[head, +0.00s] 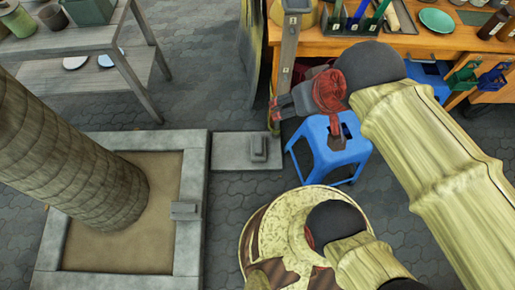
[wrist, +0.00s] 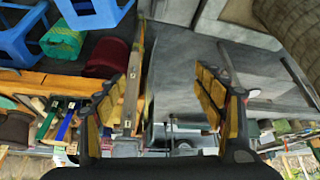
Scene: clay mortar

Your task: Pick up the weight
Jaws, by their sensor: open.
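A small grey block (head: 259,148), which may be the weight, sits on a flat stone slab (head: 232,153) right of the tree planter. A similar grey block (head: 185,210) lies on the planter's right rim. I cannot tell for sure which is the weight. My gripper (head: 310,122) is in the air, up and to the right of the slab, in front of the blue stool. In the wrist view my gripper (wrist: 158,105) has its two yellow-padded fingers wide apart with nothing held between them. The blocks are not clear in the wrist view.
A blue stool (head: 318,152) stands right of the slab. A wooden workbench (head: 340,46) with tools is at the back right. A grey shelf table (head: 60,44) is at the back left. The tree trunk (head: 70,155) rises from the planter. Paved floor (head: 200,70) is open between them.

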